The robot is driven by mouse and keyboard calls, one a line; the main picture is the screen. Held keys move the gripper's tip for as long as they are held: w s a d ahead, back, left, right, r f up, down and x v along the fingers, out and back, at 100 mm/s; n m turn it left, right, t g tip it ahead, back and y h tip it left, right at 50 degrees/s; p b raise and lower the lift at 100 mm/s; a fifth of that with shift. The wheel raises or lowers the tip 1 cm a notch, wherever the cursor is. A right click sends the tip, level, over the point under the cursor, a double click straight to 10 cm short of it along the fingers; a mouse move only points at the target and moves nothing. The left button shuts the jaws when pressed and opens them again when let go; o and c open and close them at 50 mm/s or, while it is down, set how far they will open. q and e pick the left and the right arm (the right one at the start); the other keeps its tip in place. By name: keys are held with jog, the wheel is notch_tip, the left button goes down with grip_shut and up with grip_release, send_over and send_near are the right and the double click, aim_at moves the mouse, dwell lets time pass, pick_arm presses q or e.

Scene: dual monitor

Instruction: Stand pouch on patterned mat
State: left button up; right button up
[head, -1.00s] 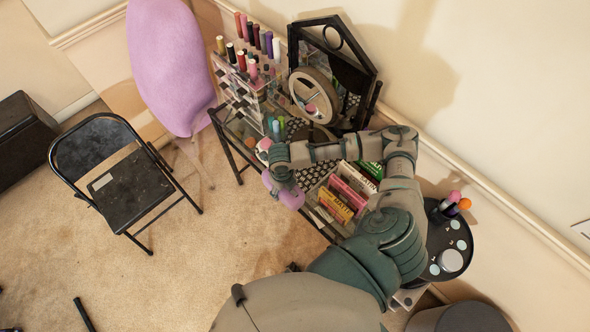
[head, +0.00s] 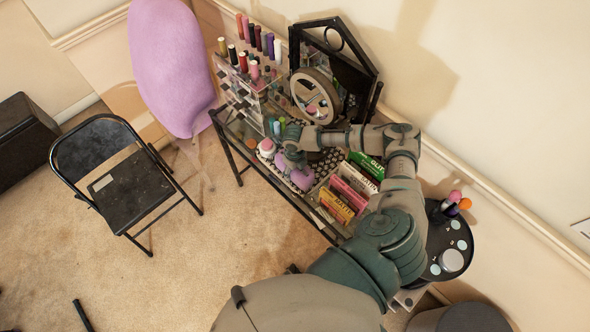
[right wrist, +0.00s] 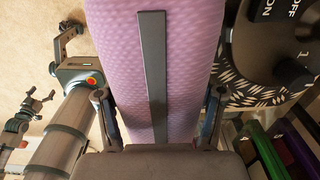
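In the head view my right gripper (head: 291,147) is small and partly merged with the scene. The black-and-white patterned mat (head: 328,164) lies below and around the pouch; contact between them cannot be told. It also shows in the right wrist view (right wrist: 262,94).
A round mirror (head: 315,95) stands behind my right arm. A rack of bottles (head: 250,85) is at the back left. Upright coloured boxes (head: 345,195) stand close on the right. A pink-capped bottle (head: 266,148) stands left of the pouch. A black chair (head: 115,180) is on the floor.

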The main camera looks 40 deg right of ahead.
jog(key=o, duration=0.4)
jog(key=shift+a, duration=0.2)
jog(key=shift+o, duration=0.2)
jog(key=shift+a+r, duration=0.15)
jog(key=shift+a, duration=0.05)
notch_tip(320, 180, up, 11)
jog(key=shift+d+r+p, duration=0.1)
jog(key=shift+p, duration=0.25)
jog(key=shift+r, duration=0.4)
pick_arm(q)
jog(key=shift+w+a+r, duration=0.1)
jog(key=shift+a+r, duration=0.15)
jog(key=shift+a, duration=0.6)
jog(key=shift+d, duration=0.15)
pick_arm(e)
jog(key=shift+d+f, duration=0.1)
jog(key=shift+d, duration=0.05)
